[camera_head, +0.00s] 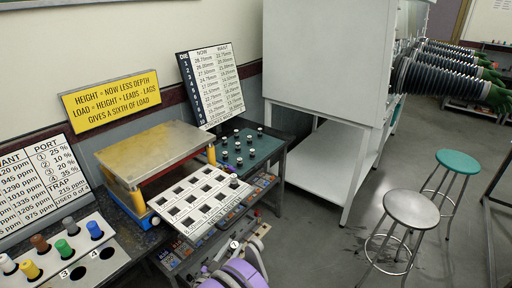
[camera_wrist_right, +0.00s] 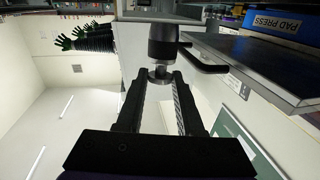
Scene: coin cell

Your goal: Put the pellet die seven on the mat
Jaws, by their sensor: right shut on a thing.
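My right gripper (camera_wrist_right: 160,78) is shut on the small metal end of a dark cylindrical die (camera_wrist_right: 162,40) in the right wrist view. I cannot read a number on it. In the head view my right arm comes in at the bottom, with its fingertips hard to make out. The teal mat (camera_head: 262,155) lies on the bench behind the white slotted board, with several small dark dies (camera_head: 238,160) standing on it. One dark die (camera_head: 234,183) shows at the right corner of the white slotted board (camera_head: 190,215). My left gripper is out of view.
A press with a metal top (camera_head: 155,150) stands left of the mat. A number board (camera_head: 210,85) and a yellow sign (camera_head: 110,100) stand behind. A rack of coloured plugs (camera_head: 65,247) is at the lower left. Stools (camera_head: 410,210) stand on the floor at right.

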